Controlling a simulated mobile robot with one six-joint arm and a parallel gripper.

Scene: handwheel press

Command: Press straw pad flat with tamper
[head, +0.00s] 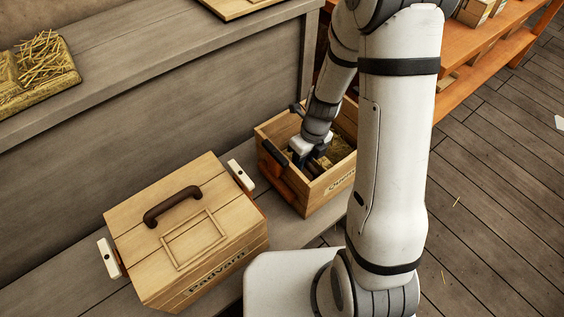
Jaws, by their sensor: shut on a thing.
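An open wooden box (334,187) with dark lettering on its front stands on the low grey ledge, with yellow straw (340,150) inside. My gripper (303,158) reaches down into this box from above. It is shut on a brown piece (319,166), probably the tamper, mostly hidden by my gripper and the box wall. I cannot tell whether this piece touches the straw or how flat the straw is. A dark handle (274,152) shows at the box's left side, above a reddish-brown part.
A closed wooden box (190,227) with a dark handle and white side grips stands left of the open box. A straw block with loose straws (45,60) lies on the upper grey shelf. An orange rack (480,60) stands at the back right. The plank floor at right is mostly clear.

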